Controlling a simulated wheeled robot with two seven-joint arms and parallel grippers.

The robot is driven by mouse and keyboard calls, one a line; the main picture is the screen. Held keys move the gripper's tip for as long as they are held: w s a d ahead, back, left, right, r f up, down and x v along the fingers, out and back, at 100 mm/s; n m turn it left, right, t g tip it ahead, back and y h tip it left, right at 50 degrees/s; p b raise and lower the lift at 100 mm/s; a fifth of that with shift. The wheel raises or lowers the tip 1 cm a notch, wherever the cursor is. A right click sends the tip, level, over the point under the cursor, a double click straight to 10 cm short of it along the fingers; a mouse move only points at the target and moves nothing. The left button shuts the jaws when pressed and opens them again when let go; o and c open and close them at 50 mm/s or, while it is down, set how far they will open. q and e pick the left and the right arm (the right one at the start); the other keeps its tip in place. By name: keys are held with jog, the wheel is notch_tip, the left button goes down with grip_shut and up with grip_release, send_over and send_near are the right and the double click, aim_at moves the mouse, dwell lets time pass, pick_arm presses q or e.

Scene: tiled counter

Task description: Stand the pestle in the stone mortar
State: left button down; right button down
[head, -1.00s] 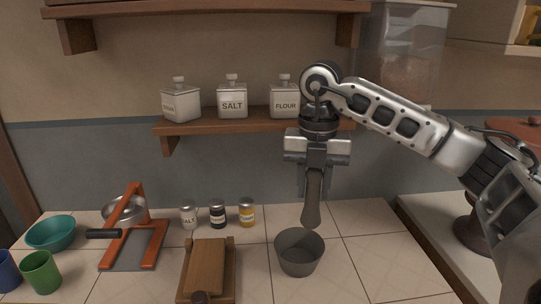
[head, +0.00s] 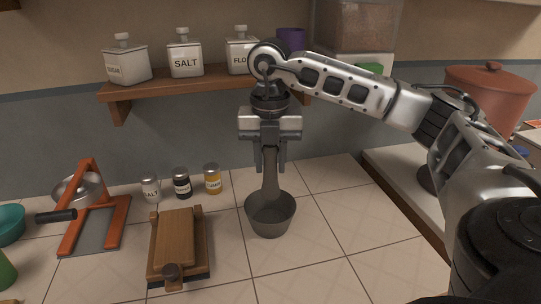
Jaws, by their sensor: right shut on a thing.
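The pestle (head: 271,176) is a dark grey club shape, held upright with its wide end down. My right gripper (head: 270,160) is shut on its upper part, above the mortar. The stone mortar (head: 270,222) is a dark grey round bowl standing on the tiled counter. The pestle's lower end is at the mortar's opening and overlaps its inside in the picture. I cannot tell whether it touches the bottom. My left gripper is not in view.
A wooden press (head: 178,243) lies left of the mortar. Behind it stand a salt shaker (head: 151,190), a dark jar (head: 182,184) and a yellow jar (head: 212,180). An orange-framed slicer (head: 97,214) is further left. The counter right of the mortar is clear. A shelf (head: 200,83) hangs above.

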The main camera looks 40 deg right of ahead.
aim_at(270, 184)
jog(key=shift+f+b, duration=1.25)
jog(key=shift+f, duration=0.65)
jog(key=shift+f+b, duration=0.7)
jog(key=shift+f, duration=0.25)
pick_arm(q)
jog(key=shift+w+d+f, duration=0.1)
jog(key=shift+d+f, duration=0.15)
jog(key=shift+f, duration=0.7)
pick_arm(e)
jog(key=shift+f, duration=0.15)
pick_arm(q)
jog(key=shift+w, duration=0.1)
pick_arm(e)
jog(key=c, duration=1)
grip_release()
